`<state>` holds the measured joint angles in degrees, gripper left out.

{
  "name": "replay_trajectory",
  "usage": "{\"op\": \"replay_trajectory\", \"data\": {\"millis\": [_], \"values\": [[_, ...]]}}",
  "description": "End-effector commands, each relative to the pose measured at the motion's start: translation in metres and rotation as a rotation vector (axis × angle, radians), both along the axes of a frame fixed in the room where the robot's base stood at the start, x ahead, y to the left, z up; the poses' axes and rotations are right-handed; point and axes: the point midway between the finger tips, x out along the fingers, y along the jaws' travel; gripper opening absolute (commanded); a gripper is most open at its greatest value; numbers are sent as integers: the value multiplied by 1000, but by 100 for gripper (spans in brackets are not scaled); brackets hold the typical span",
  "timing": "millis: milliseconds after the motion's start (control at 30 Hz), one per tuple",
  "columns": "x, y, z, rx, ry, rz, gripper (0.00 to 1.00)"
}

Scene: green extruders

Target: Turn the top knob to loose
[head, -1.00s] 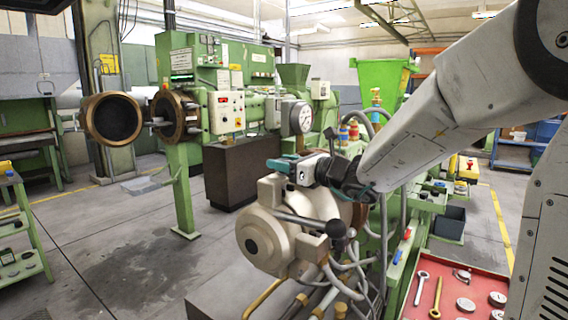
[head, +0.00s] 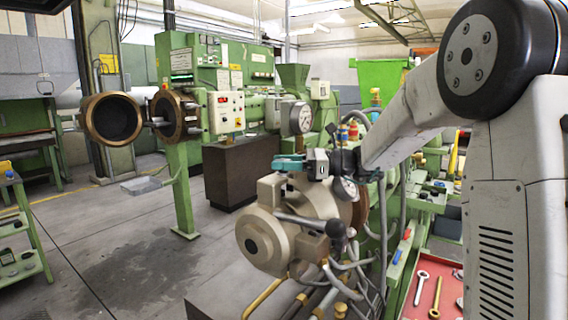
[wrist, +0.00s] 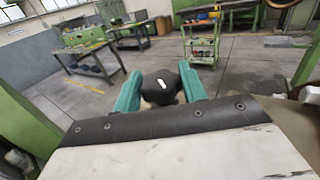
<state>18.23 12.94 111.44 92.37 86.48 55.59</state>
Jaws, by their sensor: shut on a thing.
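The top knob (wrist: 160,88) is black with a short white mark on its top and shows between the teal fingers in the wrist view. My gripper (wrist: 160,86) is shut on it, one finger on each side. In the head view my gripper (head: 288,163) sits just above the beige machine head (head: 290,215), and the knob is hidden there by the fingers.
A lower black ball knob (head: 336,229) sits on a lever at the machine head. A pressure gauge (head: 298,117) stands behind my gripper. Hoses and pipes crowd the right below my arm. A red tool tray (head: 440,290) lies lower right. The floor at left is open.

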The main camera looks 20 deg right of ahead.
Motion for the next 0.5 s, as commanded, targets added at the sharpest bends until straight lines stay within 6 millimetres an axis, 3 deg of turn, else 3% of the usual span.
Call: {"op": "replay_trajectory", "data": {"millis": [500], "values": [[1,0,1,1,-1,59,19]]}}
